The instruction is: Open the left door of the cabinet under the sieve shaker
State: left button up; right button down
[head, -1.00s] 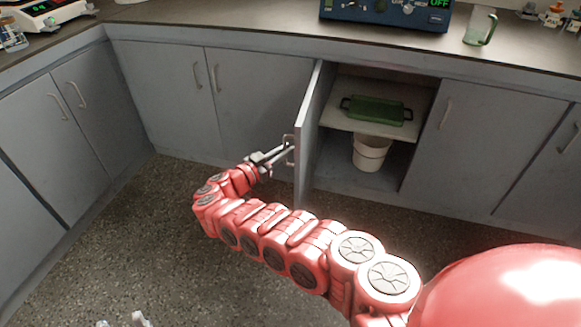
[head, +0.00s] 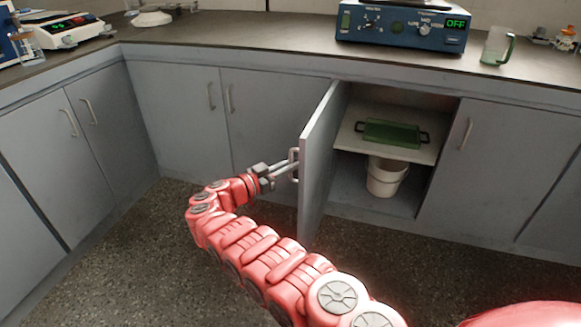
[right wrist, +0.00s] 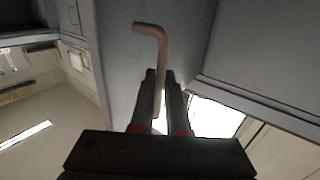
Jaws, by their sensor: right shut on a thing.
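The sieve shaker (head: 405,22) is a blue box on the counter at the top right in the head view, its display reading OFF. The left door (head: 319,160) of the cabinet under it is swung open, standing out from the cabinet front. My right gripper (head: 287,171) is shut on the door's handle (head: 295,158). In the right wrist view the fingers (right wrist: 162,105) close around the bent metal handle (right wrist: 150,30). The right door (head: 485,150) is closed. My left gripper is not in view.
Inside the open cabinet a green tray (head: 390,133) sits on a white shelf (head: 349,136), with a white bucket (head: 385,178) below. A glass mug (head: 497,46) and a scale (head: 62,30) stand on the counter. The speckled floor left of my arm is clear.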

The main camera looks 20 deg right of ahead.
jog(key=shift+d+r, duration=0.1)
jog(key=shift+d, duration=0.1)
jog(key=c, duration=1.2)
grip_release()
jog(key=shift+a, duration=0.15)
